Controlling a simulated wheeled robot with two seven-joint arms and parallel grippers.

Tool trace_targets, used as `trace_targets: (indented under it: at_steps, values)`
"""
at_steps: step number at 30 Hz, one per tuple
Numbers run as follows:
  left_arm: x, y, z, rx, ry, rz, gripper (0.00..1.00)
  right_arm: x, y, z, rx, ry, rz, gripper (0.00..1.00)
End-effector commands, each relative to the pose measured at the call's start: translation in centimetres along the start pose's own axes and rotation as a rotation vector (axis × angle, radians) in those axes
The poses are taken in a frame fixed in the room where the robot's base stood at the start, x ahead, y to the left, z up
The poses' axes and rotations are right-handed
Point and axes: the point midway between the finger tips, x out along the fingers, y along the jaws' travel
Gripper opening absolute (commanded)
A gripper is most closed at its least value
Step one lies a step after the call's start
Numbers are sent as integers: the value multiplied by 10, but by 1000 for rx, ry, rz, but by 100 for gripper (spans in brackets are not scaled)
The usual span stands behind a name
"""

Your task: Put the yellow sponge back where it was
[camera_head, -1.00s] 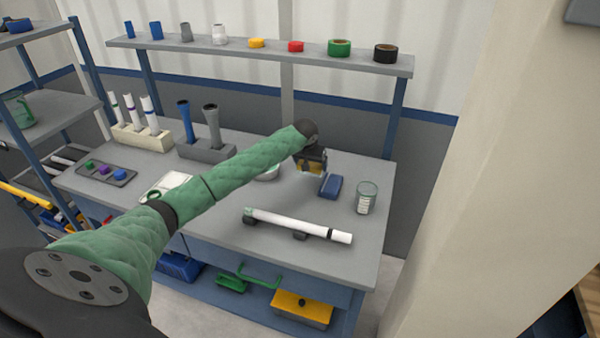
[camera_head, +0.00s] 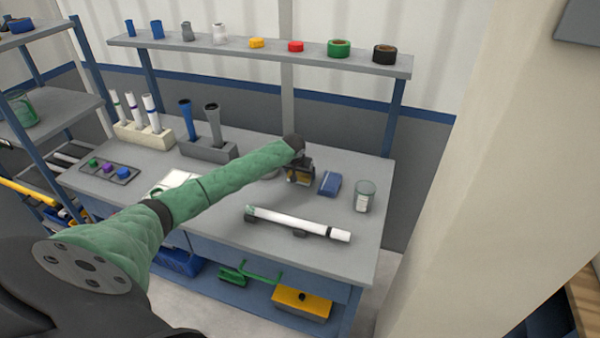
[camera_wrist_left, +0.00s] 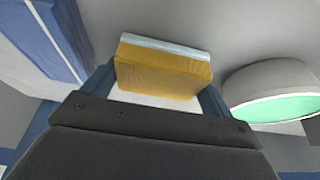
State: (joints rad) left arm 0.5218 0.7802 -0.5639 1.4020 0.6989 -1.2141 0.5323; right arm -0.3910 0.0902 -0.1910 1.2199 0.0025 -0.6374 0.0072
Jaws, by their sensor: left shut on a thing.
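The yellow sponge (camera_wrist_left: 163,75) with a pale top layer is between the fingers of my left gripper (camera_wrist_left: 158,90) in the left wrist view, and the gripper is shut on it. In the head view the left gripper (camera_head: 299,179) is over the back right of the workbench, with a bit of the yellow sponge (camera_head: 292,178) showing. It is just left of a blue box (camera_head: 330,183). I cannot tell whether the sponge touches the bench. My right gripper is not in view.
A round white container with a green inside (camera_wrist_left: 285,105) is close beside the gripper. A glass jar (camera_head: 364,196) stands further right. A white pipe (camera_head: 297,223) lies on supports in front. A grey holder (camera_head: 208,149) with two upright tubes stands to the left.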

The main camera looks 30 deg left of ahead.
Motion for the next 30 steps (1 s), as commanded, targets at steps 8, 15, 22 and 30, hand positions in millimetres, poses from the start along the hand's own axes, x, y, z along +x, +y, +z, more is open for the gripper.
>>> trace_targets:
  at_steps: [8,15,22,30]
  values:
    - [2,0,1,0,0,0,92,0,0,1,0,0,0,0]
    - [2,0,1,0,0,0,100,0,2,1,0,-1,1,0]
    - [-11,0,0,0,0,0,100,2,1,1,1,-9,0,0]
    - [-60,0,1,1,2,0,100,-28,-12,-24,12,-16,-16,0]
